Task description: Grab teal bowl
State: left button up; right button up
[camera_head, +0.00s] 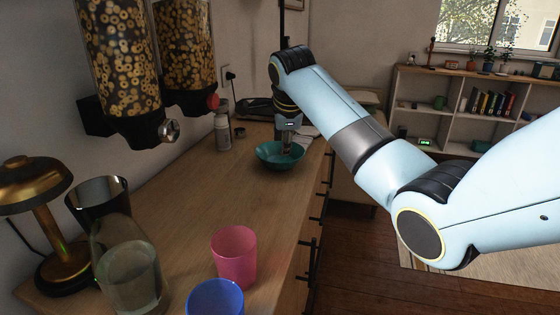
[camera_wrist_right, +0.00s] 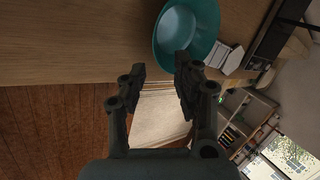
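The teal bowl (camera_head: 279,163) stands upright on the wooden counter (camera_head: 190,195), near its far right edge. It also shows at the top of the right wrist view (camera_wrist_right: 181,28). My right arm reaches in from the right, and its gripper (camera_head: 286,150) points down at the bowl, overlapping its inside in the head view. In the right wrist view the two dark fingers (camera_wrist_right: 160,68) are apart with nothing between them. One fingertip overlaps the bowl's rim there; I cannot tell whether it touches. My left gripper is not in view.
A pink cup (camera_head: 234,257), a blue cup (camera_head: 215,298), a glass jug (camera_head: 130,275) and a brass lamp (camera_head: 45,215) stand in front. Cereal dispensers (camera_head: 120,60) hang on the left wall. A grey bottle (camera_head: 223,131) stands left of the bowl. The middle counter is clear.

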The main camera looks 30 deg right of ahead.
aim_at(282, 162)
jog(key=x, duration=0.4)
jog(key=b+x, duration=0.1)
jog(key=x, duration=0.4)
jog(key=shift+s+f, duration=0.1)
jog(key=shift+f, duration=0.2)
grip_shut()
jog(key=shift+r, duration=0.1)
